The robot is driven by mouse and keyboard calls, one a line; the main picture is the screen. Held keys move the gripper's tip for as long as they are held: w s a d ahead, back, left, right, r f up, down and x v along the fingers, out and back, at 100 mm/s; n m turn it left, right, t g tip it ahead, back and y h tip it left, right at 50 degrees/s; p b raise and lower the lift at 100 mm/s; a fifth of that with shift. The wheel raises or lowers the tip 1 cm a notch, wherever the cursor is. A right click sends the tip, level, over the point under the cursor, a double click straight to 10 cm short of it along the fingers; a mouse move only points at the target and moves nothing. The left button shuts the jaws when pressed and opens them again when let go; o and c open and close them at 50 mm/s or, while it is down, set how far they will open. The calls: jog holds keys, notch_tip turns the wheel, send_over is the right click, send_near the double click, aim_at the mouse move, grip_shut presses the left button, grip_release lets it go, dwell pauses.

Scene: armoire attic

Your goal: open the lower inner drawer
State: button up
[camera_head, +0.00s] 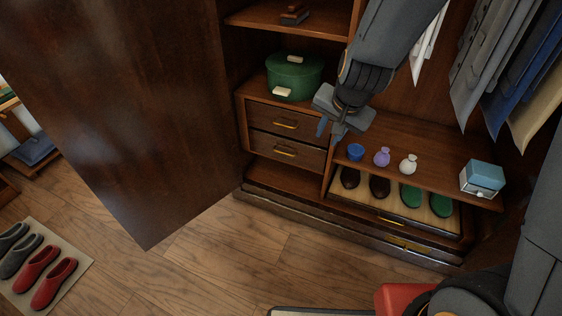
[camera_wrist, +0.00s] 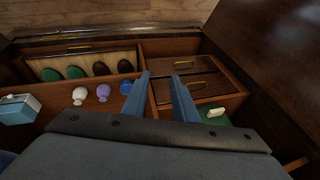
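Two brown inner drawers with brass handles sit stacked in the left part of the armoire, both closed. The lower inner drawer (camera_head: 262,147) is below the upper drawer (camera_head: 262,118). In the wrist view, where the scene is inverted, the lower drawer (camera_wrist: 205,64) also shows, with its handle clear of my fingers. My gripper (camera_head: 330,130) points down beside the right end of the drawers, near the divider. In the wrist view my gripper (camera_wrist: 160,76) has its blue fingers apart, with nothing held between them. It does not appear to touch either handle.
The open armoire door (camera_head: 140,110) stands left of the drawers. A green pot (camera_head: 295,73) sits above them. Right of the divider, a shelf (camera_head: 440,168) holds a blue cup, two small pouches and a blue box, above a shoe tray (camera_head: 430,222). Clothes hang at upper right.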

jog(key=w+a+f+m+t+b, duration=0.3)
jog(key=w+a+f+m+b, duration=0.25)
jog(key=w+a+f, duration=0.45)
jog(key=w+a+f+m+t+h+b, duration=0.25)
jog(key=f+m+b, duration=0.2)
jog(key=f, duration=0.35)
jog(key=w+a+f+m+t+h+b, duration=0.2)
jog(key=w+f+m+b, duration=0.1)
jog(key=f+b, duration=0.35)
jog(key=w+a+f+m+t+h+b, duration=0.25)
jog(key=f+b, duration=0.25)
jog(key=f, duration=0.4)
jog(key=w+d+f+m+b, duration=0.1)
jog(key=w+d+b, duration=0.1)
jog(key=w, duration=0.6)
jog(key=shift+d+b, duration=0.2)
jog(key=shift+b, duration=0.1)
jog(key=shift+c, duration=0.4)
grip_shut()
